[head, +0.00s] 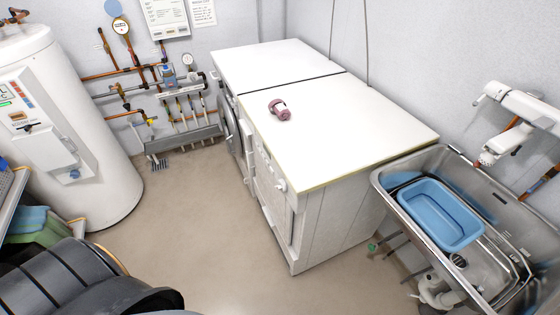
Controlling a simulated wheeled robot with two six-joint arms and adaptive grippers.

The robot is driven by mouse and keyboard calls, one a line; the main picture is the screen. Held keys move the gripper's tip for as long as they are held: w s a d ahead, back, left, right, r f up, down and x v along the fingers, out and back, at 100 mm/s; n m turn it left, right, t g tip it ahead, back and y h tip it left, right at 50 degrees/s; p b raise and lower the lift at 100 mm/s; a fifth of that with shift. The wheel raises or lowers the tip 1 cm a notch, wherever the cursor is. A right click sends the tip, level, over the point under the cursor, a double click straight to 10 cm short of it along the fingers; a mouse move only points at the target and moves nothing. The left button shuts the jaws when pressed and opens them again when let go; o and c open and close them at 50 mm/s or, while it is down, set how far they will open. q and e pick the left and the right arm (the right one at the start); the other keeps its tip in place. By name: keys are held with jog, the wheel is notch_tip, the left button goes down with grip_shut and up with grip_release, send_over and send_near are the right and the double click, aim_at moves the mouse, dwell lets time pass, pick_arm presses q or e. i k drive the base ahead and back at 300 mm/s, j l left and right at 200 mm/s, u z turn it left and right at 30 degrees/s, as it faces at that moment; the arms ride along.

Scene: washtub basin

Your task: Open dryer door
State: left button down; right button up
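Two white machines stand side by side against the back right wall, seen from above at a steep angle. The nearer machine (297,217) shows its side and a narrow slice of its front, with a small white knob on it. The farther machine (230,128) has a rounded, dark-edged door on its front. I cannot tell which one is the dryer. The fronts are strongly foreshortened, so I cannot tell whether either door is fully closed. Neither of my grippers is in view.
A pink and white object (279,110) lies on the white top. A steel sink (383,185) with a blue basin (440,214) is at right. A white tank (62,130) and dark bins (70,275) are at left. The floor (190,215) before the machines is clear.

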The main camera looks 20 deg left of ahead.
aim_at(282, 212)
jog(key=i+j, duration=0.1)
jog(key=j, duration=0.45)
jog(key=i+j, duration=0.15)
jog(key=j, duration=0.45)
jog(key=i+j+z, duration=0.1)
jog(key=j, duration=0.45)
jog(key=i+j, duration=0.1)
jog(key=j, duration=0.5)
jog(key=i+j, duration=0.15)
jog(key=j, duration=0.4)
jog(key=i+j+z, duration=0.1)
jog(key=j, duration=1.05)
jog(key=i, duration=0.05)
